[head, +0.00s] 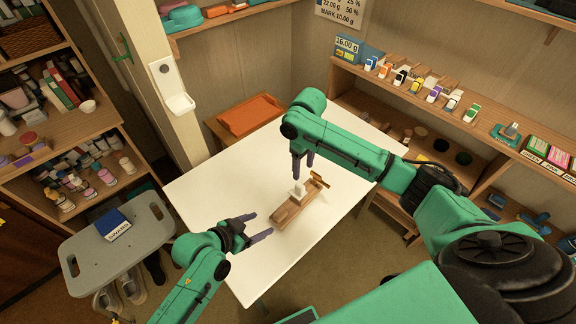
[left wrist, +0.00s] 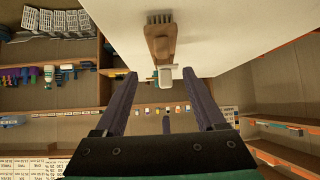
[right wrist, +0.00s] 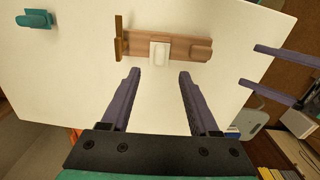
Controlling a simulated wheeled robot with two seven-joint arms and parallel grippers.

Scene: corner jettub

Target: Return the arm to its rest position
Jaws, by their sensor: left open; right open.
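My right gripper (head: 303,168) is open and empty, pointing down over the white table (head: 215,195), just behind a wooden block. My left gripper (head: 264,224) is open and empty at the table's near side, left of the block. The wooden block (head: 290,212) lies on the table with a white piece (head: 299,190) on it and a brass plate (head: 319,180) at its far end. In the right wrist view, the block (right wrist: 185,48) lies beyond the open fingertips (right wrist: 158,75), apart from them. In the left wrist view, the block (left wrist: 160,42) lies ahead of the open fingers (left wrist: 164,85).
A teal object (right wrist: 36,20) lies on the table in the right wrist view. An orange tray (head: 250,115) is behind the table. A grey stool (head: 115,245) with a blue box stands left. Shelves of small goods (head: 440,95) line the right wall.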

